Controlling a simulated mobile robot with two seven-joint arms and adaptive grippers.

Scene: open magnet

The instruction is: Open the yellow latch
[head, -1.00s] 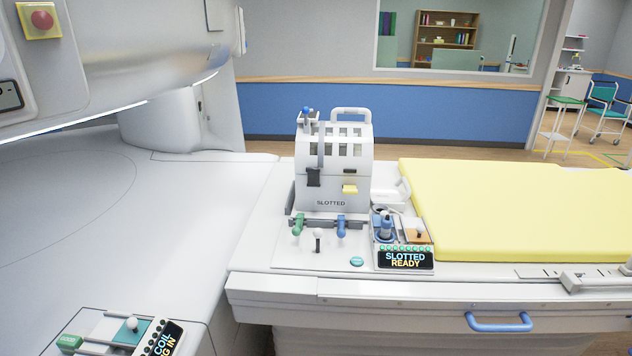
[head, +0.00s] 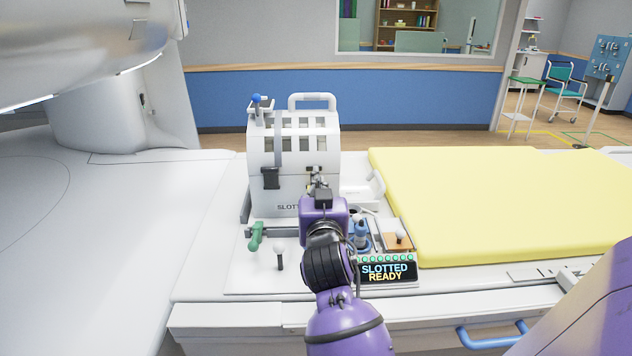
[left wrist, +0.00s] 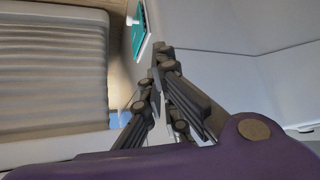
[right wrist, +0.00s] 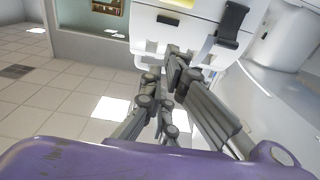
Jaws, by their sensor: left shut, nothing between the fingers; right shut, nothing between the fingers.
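The white slotted coil housing (head: 262,155) stands upright on the table platform. A black latch (head: 270,178) shows on its front left; it also appears in the right wrist view (right wrist: 232,20). The yellow latch is hidden behind my right gripper in the head view. A pale yellow patch shows at the top edge of the right wrist view; I cannot tell if it is the latch. My right gripper (head: 317,180) is shut and empty in front of the housing's lower right front; I cannot tell if it touches. My left gripper (left wrist: 157,62) is shut and empty, away from the housing.
A green handle (head: 256,236) and a white-knobbed lever (head: 280,256) stand in front of the housing. A display reading "SLOTTED READY" (head: 388,272) and a blue part (head: 361,235) sit to the right. The yellow pad (head: 500,205) lies beyond them.

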